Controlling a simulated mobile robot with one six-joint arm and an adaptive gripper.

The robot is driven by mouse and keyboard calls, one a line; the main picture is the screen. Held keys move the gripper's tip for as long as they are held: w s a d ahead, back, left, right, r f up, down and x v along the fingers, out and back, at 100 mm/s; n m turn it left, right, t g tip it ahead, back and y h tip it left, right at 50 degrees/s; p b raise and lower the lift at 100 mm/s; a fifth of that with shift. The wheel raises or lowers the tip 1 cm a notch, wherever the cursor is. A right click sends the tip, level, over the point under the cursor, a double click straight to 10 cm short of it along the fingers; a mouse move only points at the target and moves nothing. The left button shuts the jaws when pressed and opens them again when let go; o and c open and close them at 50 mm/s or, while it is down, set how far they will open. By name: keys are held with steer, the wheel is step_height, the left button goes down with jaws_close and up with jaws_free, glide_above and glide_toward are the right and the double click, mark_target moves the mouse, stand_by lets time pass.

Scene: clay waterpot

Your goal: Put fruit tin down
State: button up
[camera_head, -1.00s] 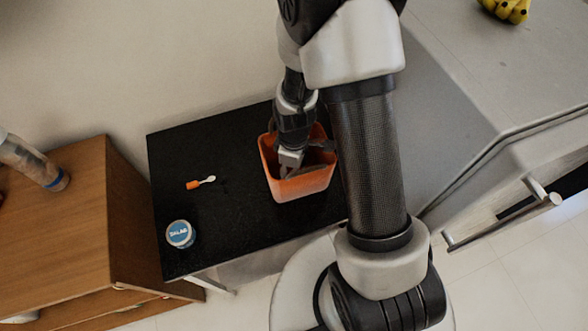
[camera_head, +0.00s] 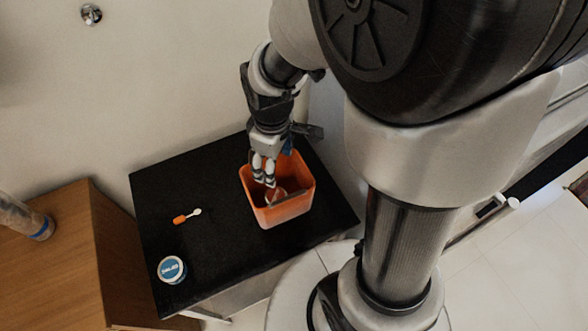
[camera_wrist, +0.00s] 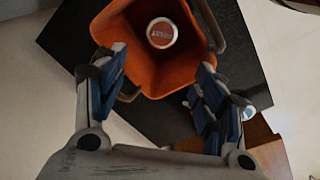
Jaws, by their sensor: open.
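The fruit tin (camera_wrist: 161,33), a small round can with a red and white lid, sits inside the orange container (camera_wrist: 117,30), lid toward the wrist camera. It looks to be down at the container's bottom, apart from the fingers. In the head view only part of the tin (camera_head: 271,196) shows inside the orange container (camera_head: 284,213). My gripper (camera_head: 264,182) is above the container's opening with its fingers pointing down. In the wrist view my gripper (camera_wrist: 158,72) is open and empty, its fingers spread on either side of the opening.
The container stands on a black table (camera_head: 225,245). A blue-lidded tin (camera_head: 172,269) and an orange-and-white spoon-like item (camera_head: 186,215) lie on its left part. A wooden cabinet (camera_head: 75,260) with a bottle (camera_head: 25,217) stands at left. The table's middle is clear.

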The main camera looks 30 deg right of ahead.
steer(key=s+r+m+t, duration=0.3)
steer(key=s+r+m, duration=0.5)
steer(key=s+r, duration=0.5)
step_height(320, 180, up, 2)
steer(key=shift+s+a+r+t, duration=0.25)
steer(key=shift+s+t, duration=0.05)
steer(key=shift+s, duration=0.1)
steer(key=shift+c, duration=0.6)
